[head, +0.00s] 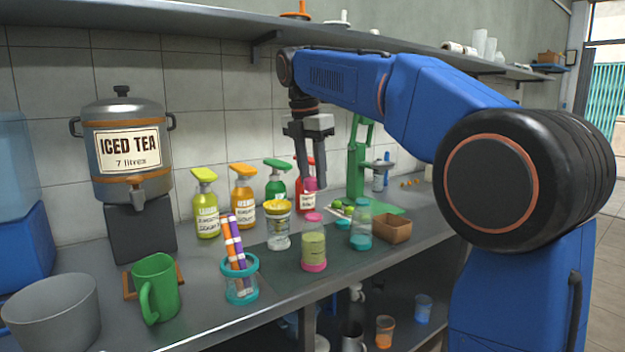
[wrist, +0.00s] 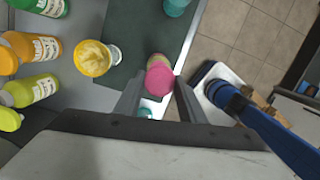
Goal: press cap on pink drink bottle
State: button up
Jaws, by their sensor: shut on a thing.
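The pink drink bottle (head: 314,247) stands upright on the counter, with a pink base, pale green contents and a pink top. My gripper (head: 311,178) points down above it, shut on a small pink cap (head: 311,184). The cap is apart from the bottle, with a clear gap below it in the head view. In the wrist view, my gripper's fingers (wrist: 160,88) stand either side of pink (wrist: 160,80); cap and bottle overlap there and are hard to separate.
A teal-based bottle (head: 361,228), a yellow-topped jar (head: 279,236) and a cup of straws (head: 240,284) stand close by. Pump bottles (head: 245,198) line the wall. A green press (head: 357,165) and brown box (head: 391,229) are to the right. The shelf (head: 200,22) runs overhead.

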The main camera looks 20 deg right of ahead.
notch_tip(320, 180, down, 6)
dwell(0.7)
jog(key=shift+f, duration=0.2)
dwell(2.0)
jog(key=o, duration=1.6)
jog(key=shift+r, duration=0.15)
jog(key=shift+r, duration=3.35)
